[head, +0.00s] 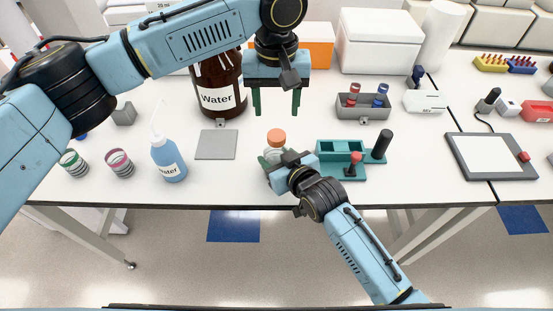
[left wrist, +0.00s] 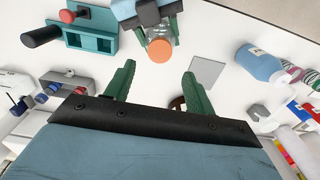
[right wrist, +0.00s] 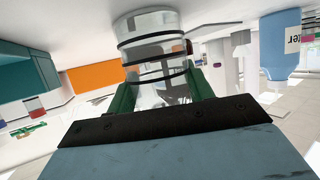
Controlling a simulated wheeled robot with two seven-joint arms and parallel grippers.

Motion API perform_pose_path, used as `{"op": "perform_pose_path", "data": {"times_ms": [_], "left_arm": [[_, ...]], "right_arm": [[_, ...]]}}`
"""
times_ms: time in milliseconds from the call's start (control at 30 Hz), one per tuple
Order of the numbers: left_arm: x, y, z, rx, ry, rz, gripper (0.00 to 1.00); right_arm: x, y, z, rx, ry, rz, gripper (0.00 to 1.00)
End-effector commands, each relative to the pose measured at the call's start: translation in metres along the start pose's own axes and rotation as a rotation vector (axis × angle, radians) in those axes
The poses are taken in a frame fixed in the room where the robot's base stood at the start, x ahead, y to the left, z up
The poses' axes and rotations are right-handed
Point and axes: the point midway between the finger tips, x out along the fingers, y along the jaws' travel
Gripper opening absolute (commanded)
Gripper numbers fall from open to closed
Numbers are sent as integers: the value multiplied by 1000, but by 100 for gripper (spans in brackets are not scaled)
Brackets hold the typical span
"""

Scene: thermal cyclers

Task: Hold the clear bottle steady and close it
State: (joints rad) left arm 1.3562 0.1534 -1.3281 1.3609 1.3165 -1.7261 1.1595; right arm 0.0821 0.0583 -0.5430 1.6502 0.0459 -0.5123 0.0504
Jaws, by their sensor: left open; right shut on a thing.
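The clear bottle (head: 273,150) stands upright near the table's front edge with an orange cap (head: 277,136) on top. I cannot tell how tight the cap is. My right gripper (head: 272,161) is shut around the bottle's body. In the right wrist view the bottle (right wrist: 150,45) shows ribbed clear walls between the green fingers (right wrist: 160,85); its cap is hidden there. My left gripper (head: 276,110) is open and empty above and behind the bottle, fingers pointing down. In the left wrist view the orange cap (left wrist: 159,50) lies just beyond the gap between the open fingertips (left wrist: 159,74).
A teal fixture (head: 340,150) with a red knob stands close right of the bottle. A grey plate (head: 216,145), a blue wash bottle (head: 169,160) and a large brown Water bottle (head: 217,92) stand to the left. A grey bin (head: 363,115) is behind right.

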Motion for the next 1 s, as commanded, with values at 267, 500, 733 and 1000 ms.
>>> {"op": "perform_pose_path", "data": {"times_ms": [267,500,733,1000], "left_arm": [[26,0,0,-2,-3,-1,55],[63,0,0,-3,-2,-2,55],[79,0,0,-2,-1,0,55],[80,0,0,-2,0,0,55]], "right_arm": [[0,0,0,0,-1,0,0],[0,0,0,0,-1,0,0],[0,0,0,0,-1,0,0],[0,0,0,0,-1,0,0]]}}
